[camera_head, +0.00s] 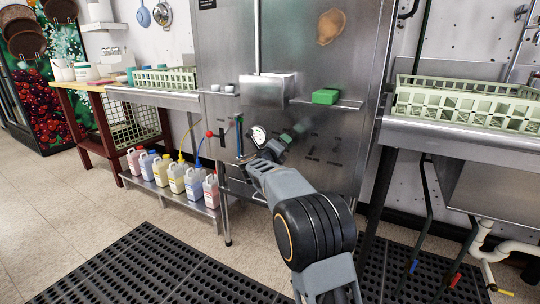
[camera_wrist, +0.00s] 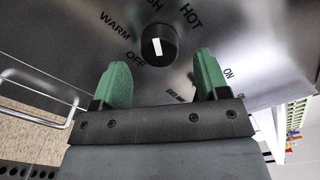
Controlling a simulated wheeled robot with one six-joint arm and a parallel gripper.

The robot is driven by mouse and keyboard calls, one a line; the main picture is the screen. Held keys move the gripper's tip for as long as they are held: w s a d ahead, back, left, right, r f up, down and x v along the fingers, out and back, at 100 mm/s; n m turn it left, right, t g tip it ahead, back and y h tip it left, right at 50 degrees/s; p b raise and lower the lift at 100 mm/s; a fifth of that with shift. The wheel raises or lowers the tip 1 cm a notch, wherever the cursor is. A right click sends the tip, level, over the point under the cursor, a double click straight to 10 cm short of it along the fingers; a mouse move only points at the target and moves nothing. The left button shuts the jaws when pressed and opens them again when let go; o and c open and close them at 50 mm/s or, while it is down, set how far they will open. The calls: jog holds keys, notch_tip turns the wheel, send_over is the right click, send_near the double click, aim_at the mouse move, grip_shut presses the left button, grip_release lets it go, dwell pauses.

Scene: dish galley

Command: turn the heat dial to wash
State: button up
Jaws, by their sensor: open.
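The heat dial (camera_wrist: 159,45), a round black knob with a short white mark, is on a steel panel in the wrist view. Printed around it are OFF, WARM, a partly cut-off word ending in SH, and HOT. The white mark is near the knob's middle, and I cannot tell which word it points to. My gripper (camera_wrist: 162,78) is open, with its two green fingers apart and nothing between them. The fingers are just below the knob in the picture, one to each side. In the head view my arm hides the dial.
A bar handle (camera_wrist: 38,112) is left of the panel. In the head view, a green sponge (camera_head: 326,96) lies on a small shelf, and several jugs (camera_head: 177,178) stand on a low rack. A dish rack (camera_head: 470,100) is at the right.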

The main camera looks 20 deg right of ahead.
jog(key=p+v, duration=0.2)
jog(key=v, duration=0.9)
jog(key=s+a+r+n+t+y+p, duration=0.1)
jog(key=s+a+r+n+y+p, duration=0.25)
jog(key=r+n+y+p, duration=0.5)
jog(key=s+a+r+n+t+y+p, duration=0.25)
jog(key=a+r+n+y+p, duration=0.2)
jog(key=r+n+p, duration=0.65)
jog(key=s+d+r+n+g+p, duration=0.1)
jog(key=s+r+n+g+p, duration=0.2)
jog(key=s+n+g+p, duration=0.3)
jog(key=s+d+r+n+g+p, duration=0.1)
jog(key=s+r+n+g+p, duration=0.2)
jog(key=s+p, duration=1.1)
jog(key=s+n+g, duration=0.3)
jog(key=s+n, duration=0.1)
jog(key=n, duration=0.1)
jog(key=shift+s+d+r, duration=0.35)
jog(key=shift+s+d, duration=0.05)
